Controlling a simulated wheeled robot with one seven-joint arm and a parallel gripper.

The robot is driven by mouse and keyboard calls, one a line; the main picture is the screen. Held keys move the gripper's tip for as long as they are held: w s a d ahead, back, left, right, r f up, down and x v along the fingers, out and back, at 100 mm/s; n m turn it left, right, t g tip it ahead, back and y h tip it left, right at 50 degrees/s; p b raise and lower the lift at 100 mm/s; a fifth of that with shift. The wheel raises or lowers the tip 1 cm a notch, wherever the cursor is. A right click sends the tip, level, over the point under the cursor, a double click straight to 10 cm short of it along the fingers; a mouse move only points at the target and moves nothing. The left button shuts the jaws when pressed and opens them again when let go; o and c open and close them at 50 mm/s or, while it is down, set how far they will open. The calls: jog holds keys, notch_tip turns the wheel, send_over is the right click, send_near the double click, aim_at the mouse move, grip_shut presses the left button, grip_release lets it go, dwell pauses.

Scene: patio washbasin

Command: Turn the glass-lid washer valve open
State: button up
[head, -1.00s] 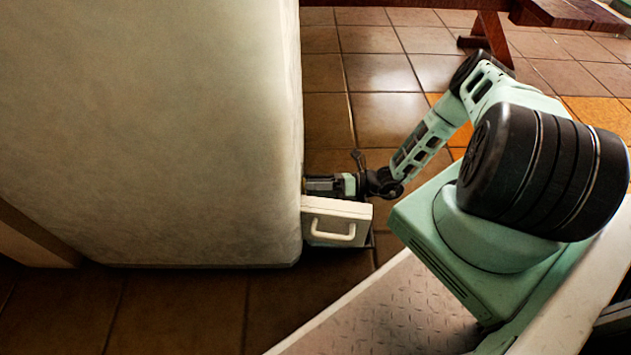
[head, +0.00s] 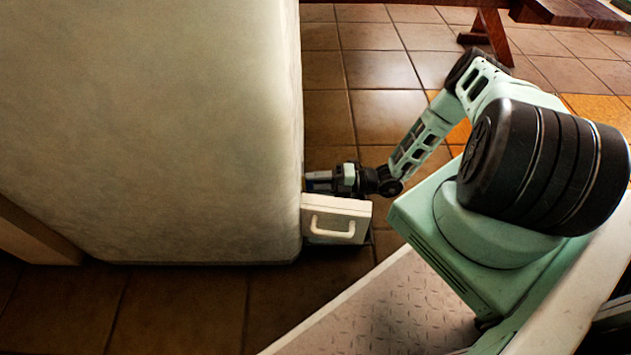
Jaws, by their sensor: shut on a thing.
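My gripper (head: 318,182) is at the right edge of the large pale block, just above and behind a white box. Its fingertips are hidden at the block's edge, so what they hold does not show. The jaws look closed, at the far side of the block's corner. I cannot make out the washer valve or a glass lid; they may be behind the block's edge.
The pale block (head: 150,130) fills the left of the view. A white box with a handle (head: 336,212) stands against its right edge, close under my gripper. Brown floor tiles (head: 385,70) are clear behind. A wooden bench leg (head: 490,38) stands at the back.

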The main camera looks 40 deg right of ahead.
jog(key=shift+m, duration=0.3)
jog(key=o, duration=1)
jog(key=p+v, duration=0.4)
jog(key=v, duration=1.3)
jog(key=shift+s+d, duration=0.2)
jog(key=shift+d, duration=0.05)
